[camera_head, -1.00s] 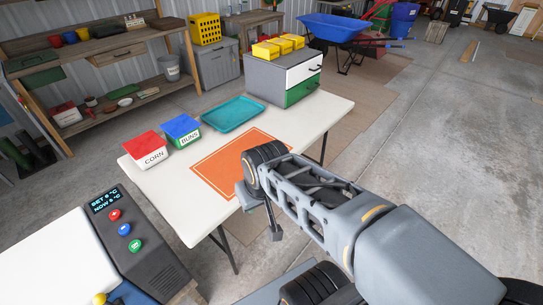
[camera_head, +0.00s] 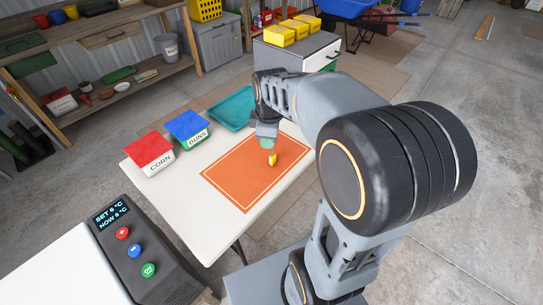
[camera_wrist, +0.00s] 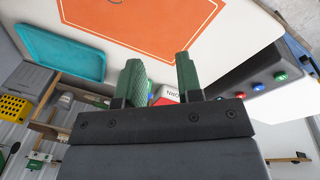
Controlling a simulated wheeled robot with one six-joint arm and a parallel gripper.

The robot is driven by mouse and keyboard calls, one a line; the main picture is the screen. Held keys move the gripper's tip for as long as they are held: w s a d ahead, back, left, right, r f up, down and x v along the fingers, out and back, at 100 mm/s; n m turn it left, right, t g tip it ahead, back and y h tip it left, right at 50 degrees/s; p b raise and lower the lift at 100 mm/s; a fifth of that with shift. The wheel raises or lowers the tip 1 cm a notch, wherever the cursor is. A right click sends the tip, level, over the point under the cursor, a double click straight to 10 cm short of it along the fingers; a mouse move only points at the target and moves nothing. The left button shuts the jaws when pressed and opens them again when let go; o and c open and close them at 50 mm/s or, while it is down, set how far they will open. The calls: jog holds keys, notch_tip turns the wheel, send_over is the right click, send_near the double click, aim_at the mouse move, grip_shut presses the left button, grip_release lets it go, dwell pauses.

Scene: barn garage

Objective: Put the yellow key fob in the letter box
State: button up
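A small yellow thing (camera_head: 272,158), likely the key fob, shows over the orange mat (camera_head: 235,180) in the head view, just below my gripper (camera_head: 267,146). I cannot tell whether it touches the mat. In the wrist view my gripper (camera_wrist: 162,68) is open, with a clear gap between its green fingers and nothing held. The yellow thing is not visible there; only a small dark curved mark shows on the mat at the top edge. I see nothing I can identify as a letter box.
A control panel (camera_head: 140,250) stands at the front left.

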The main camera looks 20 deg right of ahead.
jog(key=w+d+f+n+p, duration=0.1)
jog(key=w+d+n, duration=0.2)
jog(key=w+n, duration=0.2)
jog(key=n+g+p, duration=0.1)
jog(key=n+g, duration=0.1)
jog(key=n, duration=0.6)
send_over(273, 157)
jog(key=w+d, duration=0.1)
jog(key=d, duration=0.1)
notch_tip(273, 157, down, 4)
jog(key=shift+w+a+f+p, duration=0.15)
jog(key=shift+f+p, duration=0.3)
jog(key=shift+f, duration=3.1)
jog(key=shift+a+f+p, duration=0.15)
jog(key=shift+f+p, duration=0.3)
jog(key=shift+f, duration=3.1)
jog(key=shift+c, duration=0.3)
grip_shut()
